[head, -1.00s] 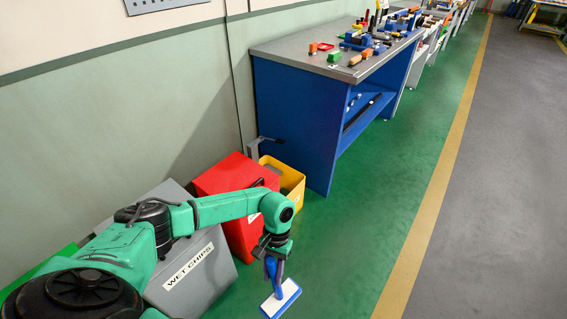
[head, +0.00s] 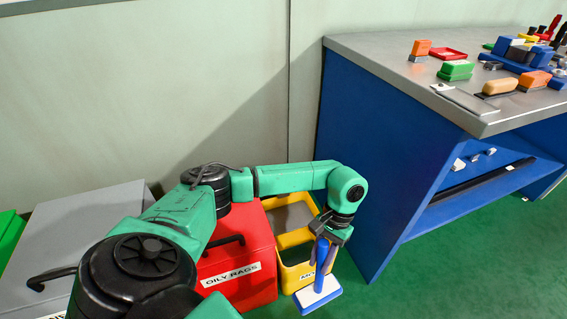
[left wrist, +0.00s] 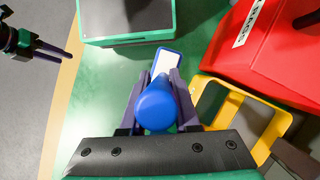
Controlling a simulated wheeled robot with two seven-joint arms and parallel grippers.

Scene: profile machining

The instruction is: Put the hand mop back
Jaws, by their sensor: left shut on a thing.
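The hand mop (head: 317,296) has a blue handle and a flat white and blue head. My left gripper (head: 325,232) is shut on its handle and holds it upright, head down, in front of the yellow bin (head: 288,239). In the left wrist view the blue handle end (left wrist: 155,107) sits between the purple fingers, with the white head (left wrist: 168,62) beyond it. The yellow bin rim (left wrist: 284,119) lies to its right there. The bin's label is partly hidden by the mop and gripper. My right gripper (left wrist: 58,50) shows small at the upper left of the left wrist view.
A red OILY RAGS bin (head: 238,284) stands left of the yellow bin, and a grey bin (head: 85,225) further left. A blue workbench (head: 375,150) with a grey top and several tools stands to the right. The green floor (head: 450,270) in front is clear.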

